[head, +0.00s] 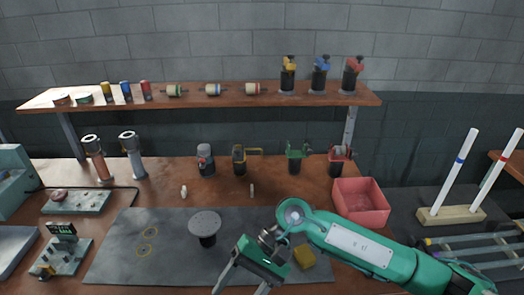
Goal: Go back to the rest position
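My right arm reaches in from the lower right, over the front right of the dark mat (165,262). Its green gripper (244,286) points down towards the front edge of the picture. Its two fingers are spread apart, and I see nothing between them; the tips are close to the bottom edge. My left gripper is not in view. Two white tubes, one with a blue band (459,161) and one with a red band (501,159), lean upright in a pale wooden stand (440,217) at the right.
A round grey plate on a post (205,222) stands on the mat, left of the gripper. A yellow block (304,258) lies beside my arm. A red bin (361,201) stands behind the arm. Clamps and burners line the bench's back, below a wooden shelf (200,97).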

